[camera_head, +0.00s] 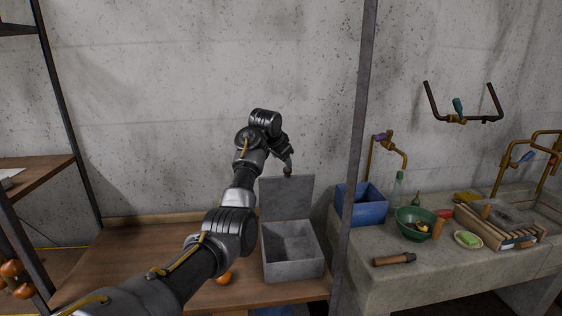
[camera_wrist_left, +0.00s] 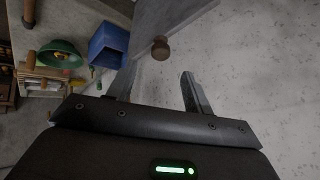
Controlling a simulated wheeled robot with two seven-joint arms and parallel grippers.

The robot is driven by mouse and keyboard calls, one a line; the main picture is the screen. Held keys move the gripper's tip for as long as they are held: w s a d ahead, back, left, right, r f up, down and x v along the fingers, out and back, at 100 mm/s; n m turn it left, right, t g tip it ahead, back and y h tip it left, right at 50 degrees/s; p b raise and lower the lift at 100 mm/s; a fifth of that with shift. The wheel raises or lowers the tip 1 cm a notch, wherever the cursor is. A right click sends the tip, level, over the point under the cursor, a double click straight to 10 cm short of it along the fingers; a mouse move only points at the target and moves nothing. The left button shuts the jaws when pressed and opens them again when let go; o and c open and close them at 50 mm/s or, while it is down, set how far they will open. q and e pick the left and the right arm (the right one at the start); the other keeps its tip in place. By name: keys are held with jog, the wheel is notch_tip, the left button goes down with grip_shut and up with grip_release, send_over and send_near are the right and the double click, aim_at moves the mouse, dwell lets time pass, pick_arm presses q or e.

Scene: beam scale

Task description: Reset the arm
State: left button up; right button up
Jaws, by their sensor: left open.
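My left arm reaches in from the lower left of the head view, over the wooden table. My left gripper (camera_head: 286,156) is high near the wall, by the top edge of the raised grey lid (camera_head: 286,198). In the left wrist view my left gripper (camera_wrist_left: 158,78) has its two fingers spread with nothing between them. A brown round knob (camera_wrist_left: 160,47) on the lid shows just beyond the fingertips, apparently free of them. The grey box (camera_head: 292,266) below the lid stands open and looks empty inside. My right gripper is in neither view.
An orange fruit (camera_head: 223,278) lies on the wooden table (camera_head: 130,262), beside my arm. A dark upright post (camera_head: 356,150) stands right of the box. Beyond it, a stone counter (camera_head: 375,282) holds a blue bin (camera_head: 362,207), a green bowl (camera_head: 412,228) and a wooden rack (camera_head: 500,228).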

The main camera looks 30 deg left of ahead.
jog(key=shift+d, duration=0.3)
